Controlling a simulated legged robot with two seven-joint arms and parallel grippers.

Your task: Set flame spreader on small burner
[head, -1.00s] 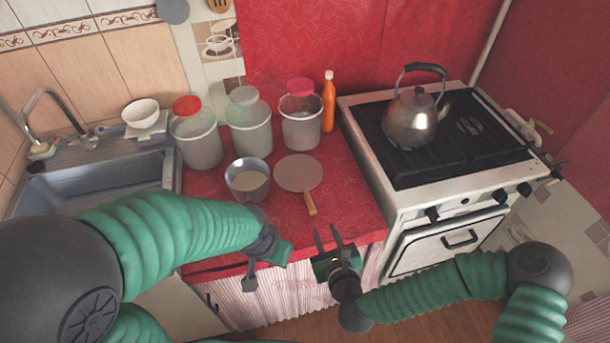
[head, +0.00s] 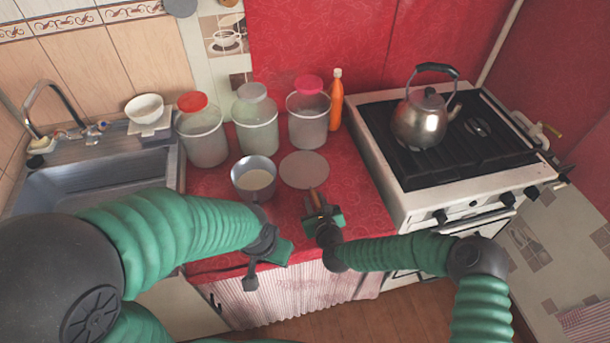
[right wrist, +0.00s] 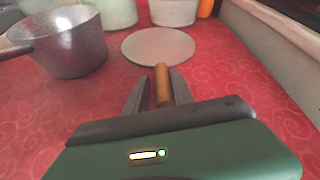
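The flame spreader (head: 304,170) is a flat grey disc with a wooden handle, lying on the red counter. It also shows in the right wrist view (right wrist: 158,46), its handle pointing toward me. My right gripper (head: 315,195) is open, its two fingers on either side of the handle; in the right wrist view (right wrist: 158,90) gaps show beside the handle. My left gripper (head: 262,262) hangs at the counter's front edge, away from the spreader; its finger opening is unclear. The stove (head: 400,195) stands at the right, with one bare burner (head: 478,127) visible right of the kettle.
A metal kettle (head: 420,122) stands on the stove grate. A saucepan (head: 254,180) sits just left of the spreader. Several lidded jars (head: 256,130) and an orange bottle (head: 335,105) line the back. A sink (head: 95,190) is at the left.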

